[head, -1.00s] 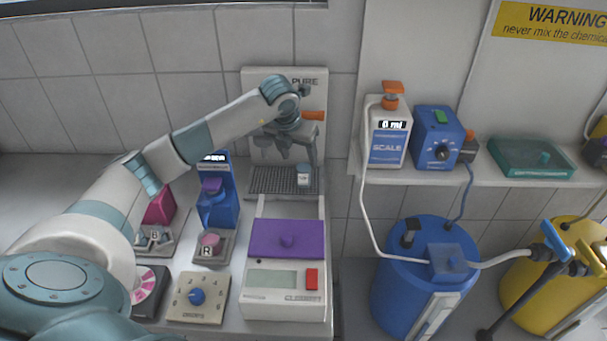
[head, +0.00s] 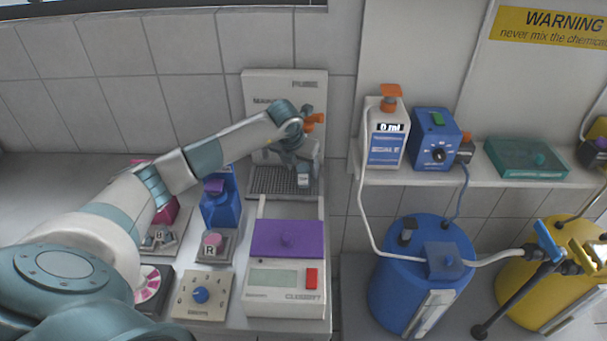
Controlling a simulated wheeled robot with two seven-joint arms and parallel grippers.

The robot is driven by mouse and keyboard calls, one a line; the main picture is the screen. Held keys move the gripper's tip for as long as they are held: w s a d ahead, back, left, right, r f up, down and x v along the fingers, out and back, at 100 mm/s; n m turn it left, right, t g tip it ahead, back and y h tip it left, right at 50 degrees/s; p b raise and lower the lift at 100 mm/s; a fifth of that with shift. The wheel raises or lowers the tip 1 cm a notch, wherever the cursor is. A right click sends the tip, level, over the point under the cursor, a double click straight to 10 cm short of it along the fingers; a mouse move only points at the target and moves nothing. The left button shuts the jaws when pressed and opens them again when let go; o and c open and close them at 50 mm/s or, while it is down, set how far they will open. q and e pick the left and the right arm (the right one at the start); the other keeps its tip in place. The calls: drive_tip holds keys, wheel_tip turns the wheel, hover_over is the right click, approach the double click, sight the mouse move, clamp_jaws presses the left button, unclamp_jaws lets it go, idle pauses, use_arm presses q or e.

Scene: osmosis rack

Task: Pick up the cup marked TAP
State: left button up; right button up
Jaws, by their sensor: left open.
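A small pale cup (head: 303,180) with a label stands on the dark drip grid of the white PURE dispenser (head: 257,87). The lettering on the cup is too small to read. My left arm reaches in from the left, and my left gripper (head: 303,169) points down at the cup, its fingers low around or just above the cup's top. It is open; the wrist and fingers hide the cup's upper part. My right gripper is not in view.
An orange tap handle (head: 315,119) sticks out beside my wrist. In front stand a white device with a purple lid (head: 287,240), a dial box (head: 201,295) and a cup marked R (head: 212,245). A shelf (head: 470,172) with bottles is at right.

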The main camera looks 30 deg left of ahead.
use_arm(q)
drive_tip(key=shift+w+f, duration=0.1)
drive_tip(key=shift+f, duration=0.15)
drive_tip(key=c, duration=1.2)
drive_tip(key=shift+r, duration=0.1)
